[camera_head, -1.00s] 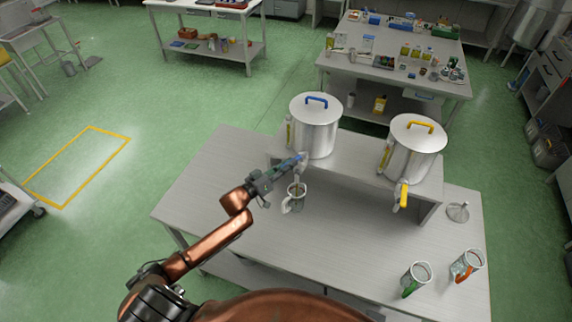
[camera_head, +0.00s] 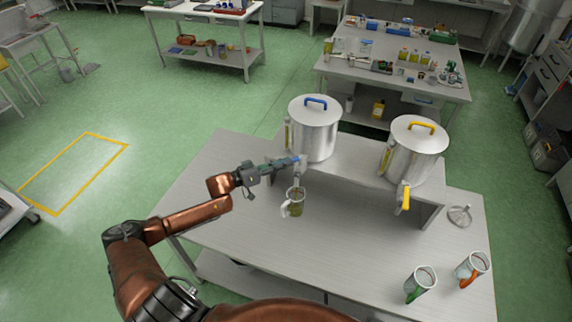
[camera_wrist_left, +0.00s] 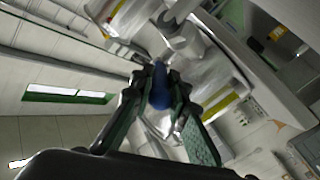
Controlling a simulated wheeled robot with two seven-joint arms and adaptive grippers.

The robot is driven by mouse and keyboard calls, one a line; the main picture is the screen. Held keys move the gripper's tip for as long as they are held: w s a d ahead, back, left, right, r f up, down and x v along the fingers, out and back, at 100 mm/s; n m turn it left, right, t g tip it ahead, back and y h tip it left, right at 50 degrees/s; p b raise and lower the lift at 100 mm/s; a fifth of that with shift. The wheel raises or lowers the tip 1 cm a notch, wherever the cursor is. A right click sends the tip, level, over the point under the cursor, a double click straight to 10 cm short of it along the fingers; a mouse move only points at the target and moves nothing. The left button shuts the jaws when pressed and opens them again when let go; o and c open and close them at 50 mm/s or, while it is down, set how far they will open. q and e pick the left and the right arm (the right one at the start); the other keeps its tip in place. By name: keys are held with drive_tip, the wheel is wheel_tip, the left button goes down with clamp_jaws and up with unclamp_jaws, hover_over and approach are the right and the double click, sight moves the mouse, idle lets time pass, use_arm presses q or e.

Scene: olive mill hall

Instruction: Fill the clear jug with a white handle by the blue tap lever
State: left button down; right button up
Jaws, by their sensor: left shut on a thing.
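The clear jug with a white handle (camera_head: 297,205) stands upright on the table, below the tap of the steel drum with a blue lid handle (camera_head: 315,130). Olive-yellow liquid shows in the jug; its exact level is too small to read. My left gripper (camera_head: 287,163) is shut on the blue tap lever (camera_head: 297,160), above and left of the jug. In the left wrist view the blue lever (camera_wrist_left: 160,88) sits between the fingers of my left gripper (camera_wrist_left: 161,76). The jug cannot be made out there. My right gripper is not in view.
A second steel drum (camera_head: 415,155) with a yellow tap lever (camera_head: 405,197) stands to the right on the same raised shelf. A green-handled jug (camera_head: 421,282), an orange-handled jug (camera_head: 472,267) and a metal funnel-like item (camera_head: 459,215) are on the right. The table's left part is clear.

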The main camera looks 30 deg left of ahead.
use_arm(q)
drive_tip(key=c, duration=1.9)
unclamp_jaws()
drive_tip(key=v, duration=1.2)
drive_tip(key=shift+c, duration=0.2)
